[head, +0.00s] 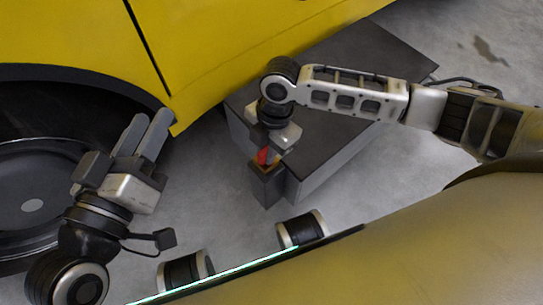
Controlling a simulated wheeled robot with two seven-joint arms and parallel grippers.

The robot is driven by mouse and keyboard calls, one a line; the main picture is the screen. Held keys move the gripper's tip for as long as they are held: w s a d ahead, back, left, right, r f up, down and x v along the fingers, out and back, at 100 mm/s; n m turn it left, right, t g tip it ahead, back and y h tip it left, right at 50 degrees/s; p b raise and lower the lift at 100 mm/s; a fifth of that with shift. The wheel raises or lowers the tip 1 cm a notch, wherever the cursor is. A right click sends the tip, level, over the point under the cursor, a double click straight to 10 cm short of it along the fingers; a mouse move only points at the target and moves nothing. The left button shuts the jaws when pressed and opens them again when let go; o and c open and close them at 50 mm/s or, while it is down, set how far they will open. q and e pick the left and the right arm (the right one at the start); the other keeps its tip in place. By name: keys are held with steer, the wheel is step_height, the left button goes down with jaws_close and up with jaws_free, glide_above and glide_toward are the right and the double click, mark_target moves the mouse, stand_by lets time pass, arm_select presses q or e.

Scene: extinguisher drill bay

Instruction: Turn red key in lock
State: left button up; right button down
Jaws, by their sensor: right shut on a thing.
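The red key (263,156) shows as a small red patch at the top of the lock (267,186), a small dark box at the near left end of a dark grey block. My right gripper (264,148) points down over the lock and is shut on the red key. The gripper covers most of the key, so its angle in the lock is hard to tell. My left gripper (147,133) is at the left, in front of the vehicle's wheel, away from the lock.
A yellow vehicle (215,45) with a dark wheel (30,165) fills the upper left. The long dark grey block (345,60) lies beside it on the concrete floor (480,30). Floor between my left gripper and the lock is clear.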

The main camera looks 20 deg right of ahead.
steer(key=n+p, duration=0.1)
steer(key=n, duration=0.4)
steer(key=shift+r+n+g+h, duration=0.1)
steer(key=shift+n+g+h, duration=0.2)
steer(key=shift+g+h, duration=0.1)
steer(key=n, duration=0.4)
steer(key=shift+h, duration=0.3)
steer(key=n, duration=0.3)
steer(key=shift+a+h, duration=0.15)
steer(key=shift+h, duration=0.15)
steer(key=n+h+p, duration=0.1)
steer(key=n, duration=0.5)
steer(key=c, duration=1.7)
jaws_free()
steer(key=shift+n, duration=0.4)
steer(key=o, duration=0.4)
